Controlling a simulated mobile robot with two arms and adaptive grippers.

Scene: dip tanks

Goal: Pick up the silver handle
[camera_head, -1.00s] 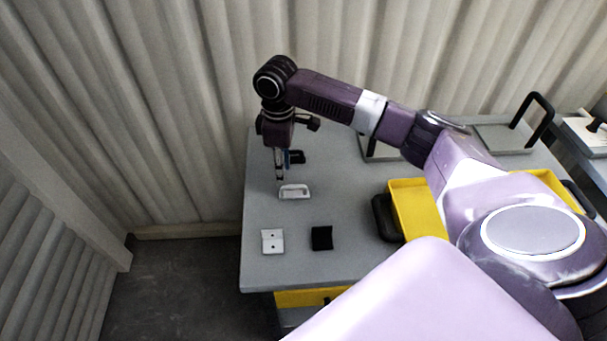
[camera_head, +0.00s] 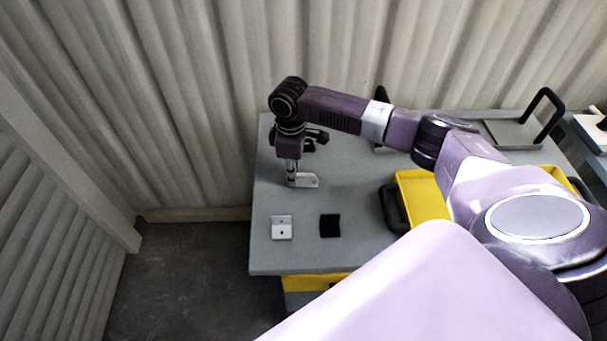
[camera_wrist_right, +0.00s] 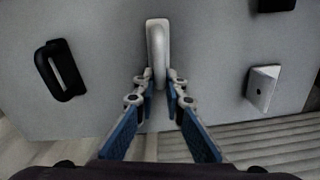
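The silver handle (camera_head: 307,181) lies on the grey table, just right of my right gripper's fingers in the head view. In the right wrist view the silver handle (camera_wrist_right: 158,42) is a pale, rounded, long piece, pointing away from me. My right gripper (camera_head: 291,180) points down at the handle's left end. In the right wrist view my right gripper (camera_wrist_right: 161,78) is open, with one fingertip on each side of the handle's near end. I cannot tell whether the fingers touch it. My left gripper is not in view.
A black handle (camera_wrist_right: 60,70) lies left of the silver one in the wrist view. A yellow tray (camera_head: 421,196) stands right; a corrugated wall is behind.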

